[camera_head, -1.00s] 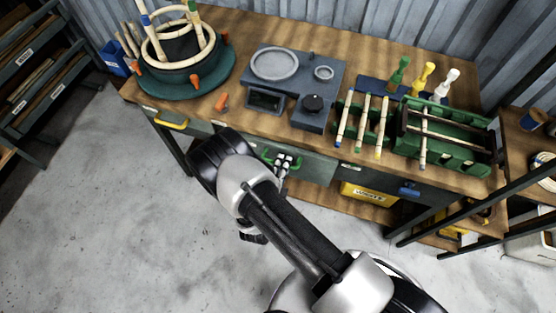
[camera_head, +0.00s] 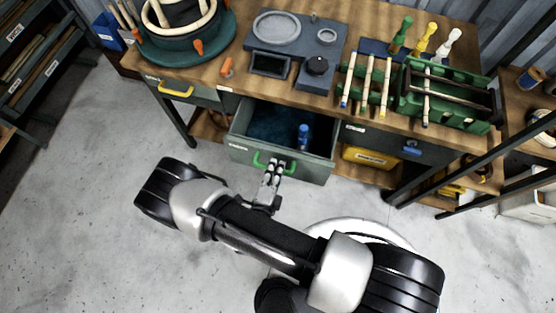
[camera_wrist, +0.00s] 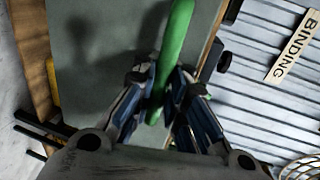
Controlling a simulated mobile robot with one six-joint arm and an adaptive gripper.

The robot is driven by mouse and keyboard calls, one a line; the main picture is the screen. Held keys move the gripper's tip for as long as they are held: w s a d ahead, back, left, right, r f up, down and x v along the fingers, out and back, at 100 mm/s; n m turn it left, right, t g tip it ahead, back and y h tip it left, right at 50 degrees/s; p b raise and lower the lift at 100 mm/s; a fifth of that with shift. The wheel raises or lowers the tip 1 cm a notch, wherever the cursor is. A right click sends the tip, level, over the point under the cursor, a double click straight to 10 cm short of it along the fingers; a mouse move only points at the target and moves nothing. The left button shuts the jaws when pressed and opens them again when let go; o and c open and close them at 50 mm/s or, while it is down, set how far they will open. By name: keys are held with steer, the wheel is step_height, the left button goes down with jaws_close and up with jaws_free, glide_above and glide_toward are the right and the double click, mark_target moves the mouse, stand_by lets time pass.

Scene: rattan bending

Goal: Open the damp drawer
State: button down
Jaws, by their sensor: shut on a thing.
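The damp drawer (camera_head: 236,133) is the middle drawer under the bench, with a green handle (camera_head: 262,162). It stands pulled out, and its inside shows a dark blue-green lining and a blue cylindrical thing (camera_head: 303,134). My gripper (camera_head: 274,170) is at the front of the drawer, shut on the green handle. In the wrist view the green handle (camera_wrist: 174,50) runs between the two fingers (camera_wrist: 163,95), and the grey-green drawer front (camera_wrist: 100,45) fills the area behind it. The words on the drawer's label are too small to read.
The left drawer with a yellow handle (camera_head: 176,90) and the right drawer with a blue handle (camera_head: 412,148) are closed. A yellow bin (camera_head: 368,158) sits on the shelf below. The bench top (camera_head: 225,84) holds a grey station and a green rack. Bare floor (camera_head: 90,220) lies to the left.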

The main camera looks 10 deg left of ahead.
steer(key=shift+s+r, duration=0.15)
steer(key=shift+s, duration=0.2)
steer(key=c, duration=1.6)
jaws_free()
steer(key=shift+s, duration=0.1)
steer(key=v, duration=1.2)
steer(key=shift+a, duration=0.1)
